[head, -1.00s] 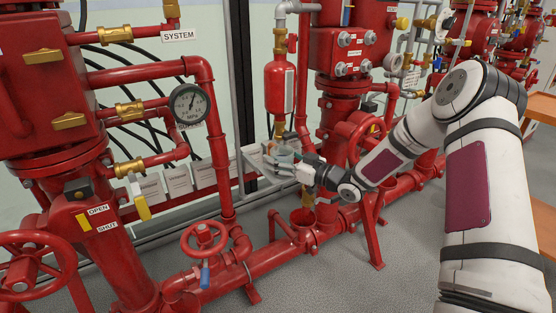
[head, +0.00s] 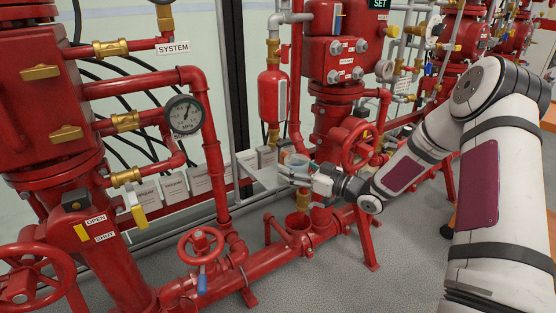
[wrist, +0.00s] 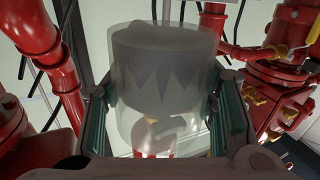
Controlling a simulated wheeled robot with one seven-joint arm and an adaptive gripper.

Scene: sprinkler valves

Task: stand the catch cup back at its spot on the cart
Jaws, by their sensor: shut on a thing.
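The catch cup (wrist: 165,85) is a translucent, greyish cup and fills the middle of the wrist view. My gripper (wrist: 165,118) is shut on it, with a green-lined finger along each side. In the head view the cup (head: 297,160) is small and partly hidden by my gripper (head: 296,173), which holds it in front of the red pipework. Whether the cup holds water cannot be told. I cannot make out the cart or the cup's spot for certain.
A red cylinder (head: 272,98) hangs behind. Grey floor (head: 330,285) is clear in front.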

